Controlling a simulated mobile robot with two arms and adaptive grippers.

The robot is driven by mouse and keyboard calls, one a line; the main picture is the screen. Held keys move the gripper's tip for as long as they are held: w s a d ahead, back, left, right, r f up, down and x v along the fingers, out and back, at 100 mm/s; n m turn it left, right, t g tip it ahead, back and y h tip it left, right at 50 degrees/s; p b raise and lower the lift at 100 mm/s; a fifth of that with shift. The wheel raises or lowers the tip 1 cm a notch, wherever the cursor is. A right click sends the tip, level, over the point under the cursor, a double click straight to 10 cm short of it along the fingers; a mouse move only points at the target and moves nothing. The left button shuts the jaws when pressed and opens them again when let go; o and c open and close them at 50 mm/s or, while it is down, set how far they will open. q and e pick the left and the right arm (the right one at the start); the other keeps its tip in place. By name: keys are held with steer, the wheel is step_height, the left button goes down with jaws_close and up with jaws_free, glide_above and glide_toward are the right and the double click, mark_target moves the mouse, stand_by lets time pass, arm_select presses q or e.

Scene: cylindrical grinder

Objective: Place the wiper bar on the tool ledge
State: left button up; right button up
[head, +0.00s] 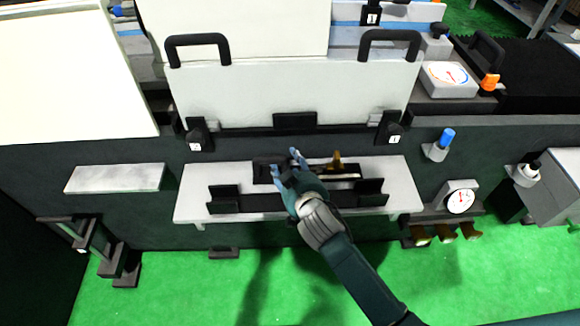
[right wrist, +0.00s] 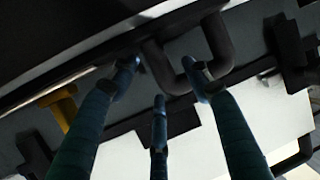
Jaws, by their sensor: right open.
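A dark bar with a pale edge strip, which looks like the wiper bar (head: 342,177), lies at the pale ledge with black brackets (head: 402,172) below the machine's white cover. It also shows as a dark bar with a light edge in the right wrist view (right wrist: 75,83). My right gripper (head: 287,162) is over the middle of this ledge, its fingers spread. In the right wrist view the fingers (right wrist: 163,82) are apart, close to a black U-shaped handle (right wrist: 222,42). Whether they touch it I cannot tell. My left gripper is not in view.
A plain pale shelf (head: 115,178) juts out at the left. The white cover (head: 290,90) with two black handles stands behind the ledge. A yellow-brown piece (head: 336,160) rises beside the bar. A dial gauge (head: 460,200) and blue-capped knob (head: 446,138) are at the right.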

steer(key=v, duration=1.2)
steer(key=shift+r, duration=0.25)
